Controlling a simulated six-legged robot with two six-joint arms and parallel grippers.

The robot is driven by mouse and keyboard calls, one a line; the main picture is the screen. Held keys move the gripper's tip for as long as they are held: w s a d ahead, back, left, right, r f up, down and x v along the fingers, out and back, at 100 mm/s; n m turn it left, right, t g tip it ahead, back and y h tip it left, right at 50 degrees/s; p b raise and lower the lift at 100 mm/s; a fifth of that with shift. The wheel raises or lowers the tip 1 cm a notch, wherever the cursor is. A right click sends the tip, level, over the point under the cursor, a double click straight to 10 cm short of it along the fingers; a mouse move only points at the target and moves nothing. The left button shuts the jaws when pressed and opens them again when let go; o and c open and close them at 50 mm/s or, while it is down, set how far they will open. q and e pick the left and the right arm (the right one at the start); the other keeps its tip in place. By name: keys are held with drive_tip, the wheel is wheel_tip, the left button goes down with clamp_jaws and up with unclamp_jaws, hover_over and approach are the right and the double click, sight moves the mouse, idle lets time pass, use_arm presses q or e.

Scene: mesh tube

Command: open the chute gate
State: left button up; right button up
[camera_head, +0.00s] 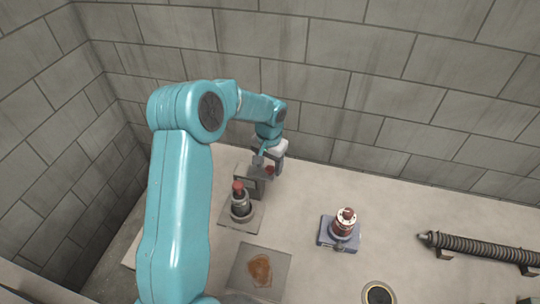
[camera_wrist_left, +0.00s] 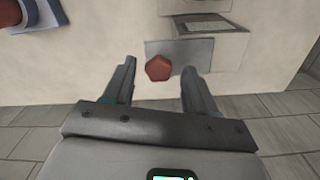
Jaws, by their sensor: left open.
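My left gripper (camera_head: 268,162) is at this housing. In the left wrist view, my left gripper (camera_wrist_left: 158,70) is open, with one finger on each side of the knob. Neither finger clearly touches it. My right gripper is not in view.
A dark cylinder with a red top (camera_head: 240,205) stands close in front of the housing. A red-and-white device on a blue base (camera_head: 341,232) stands to the right. A ribbed tube (camera_head: 480,248) lies further right. A stained square plate (camera_head: 258,272) is nearer.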

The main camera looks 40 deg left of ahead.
sight(269, 168)
use_arm(q)
wheel_tip(269, 168, up, 16)
drive_tip(key=b, duration=0.2)
drive_tip(key=shift+w, duration=0.15)
drive_tip(key=shift+s, duration=0.2)
idle(0.3)
